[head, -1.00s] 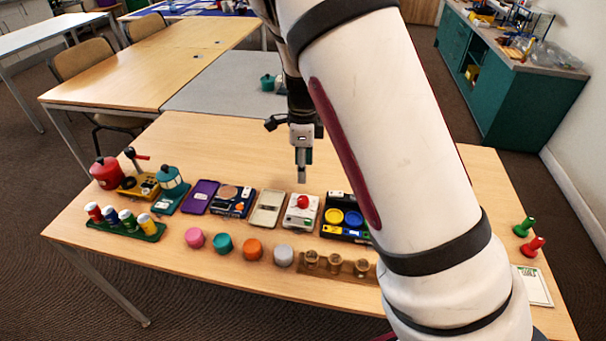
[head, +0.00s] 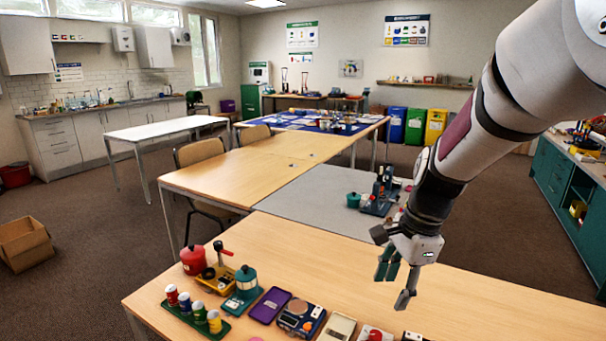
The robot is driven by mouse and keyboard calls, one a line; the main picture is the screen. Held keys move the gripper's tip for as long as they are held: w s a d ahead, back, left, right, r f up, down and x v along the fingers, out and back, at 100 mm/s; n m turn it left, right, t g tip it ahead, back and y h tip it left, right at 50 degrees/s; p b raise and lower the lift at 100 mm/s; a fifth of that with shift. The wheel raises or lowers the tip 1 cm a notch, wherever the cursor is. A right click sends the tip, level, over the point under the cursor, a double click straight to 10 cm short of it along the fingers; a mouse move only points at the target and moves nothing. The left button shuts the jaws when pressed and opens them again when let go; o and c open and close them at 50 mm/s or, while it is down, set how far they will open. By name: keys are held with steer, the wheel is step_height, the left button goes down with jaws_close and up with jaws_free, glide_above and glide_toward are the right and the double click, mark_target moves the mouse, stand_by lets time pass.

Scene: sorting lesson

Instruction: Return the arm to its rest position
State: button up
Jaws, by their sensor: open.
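My gripper (head: 394,284) is at the right of the head view, at the end of my white arm, which comes down from the upper right corner. Its fingers point down, apart and empty, above the near wooden table (head: 480,312). It looks clear of the tabletop and of the objects on it.
Along the table's near side are a red pot (head: 193,260), a yellow device (head: 216,278), a teal lantern (head: 245,281), a green tray with several small jars (head: 181,317), a purple case (head: 270,305) and a scale (head: 301,319). A grey table (head: 320,205) adjoins behind. The tabletop's middle is bare.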

steer(key=s+r+n+t, duration=0.1)
steer(key=s+r+n, duration=0.3)
steer(key=s, duration=0.4)
steer(key=s+d+r+n+t+h+p, duration=0.1)
steer(key=s+r+n, duration=0.3)
steer(key=s+n, duration=0.2)
steer(key=s+r+n+t+p, duration=0.1)
steer(key=s+r+n, duration=0.3)
steer(key=s, duration=0.6)
steer(key=shift+s+d+r+n+h, duration=0.3)
steer(key=shift+n+h, duration=0.1)
steer(key=shift+n, duration=0.6)
